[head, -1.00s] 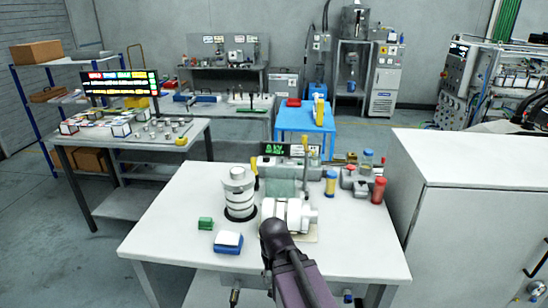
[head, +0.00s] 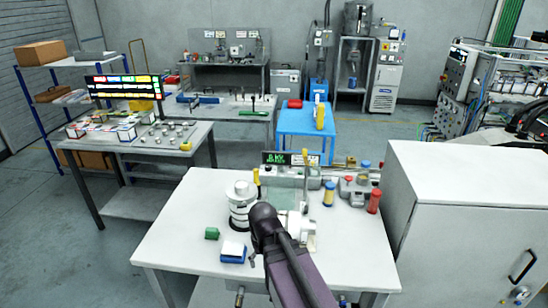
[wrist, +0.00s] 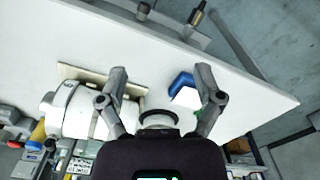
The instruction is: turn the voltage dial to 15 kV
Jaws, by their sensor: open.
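A small display (head: 276,157) with green characters stands at the back of the white bench (head: 190,225); its reading is too small to be sure of. No voltage dial can be made out for certain. Below the bench's front edge a grey panel carries small knob-like parts (head: 240,294); they show at the top of the wrist view (wrist: 195,18). My gripper (wrist: 161,72) is open and empty, its fingers spread above the bench top. In the wrist view a blue and white block (wrist: 184,90) appears beside the right finger. In the head view my arm hides the gripper.
A white ringed cylinder (head: 240,205) stands on the bench. A white horizontal cylinder on a beige base (wrist: 70,110) lies beside the left finger. A tall white cabinet (head: 450,180) adjoins at right.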

